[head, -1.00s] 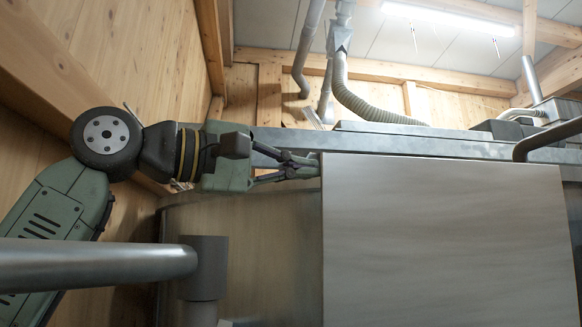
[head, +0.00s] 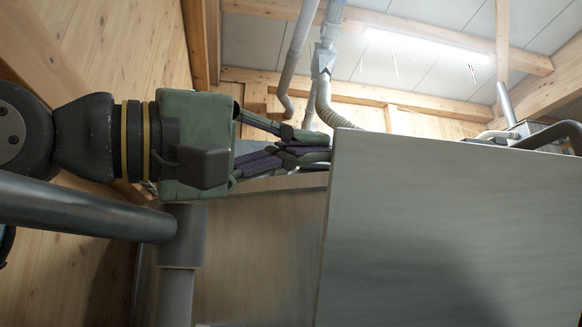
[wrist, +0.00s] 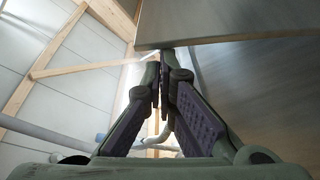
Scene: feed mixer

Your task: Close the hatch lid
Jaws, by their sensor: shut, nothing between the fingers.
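The hatch lid is a large flat grey panel (head: 450,230) that fills the right of the head view, its top edge sloping down to the right.
A grey handrail (head: 80,207) with an upright post (head: 178,265) crosses the lower left, close to my arm. A smooth metal wall (head: 260,250) stands behind it. A dark curved bar (head: 560,130) is at the right. Ducts (head: 325,65) hang in the free space above.

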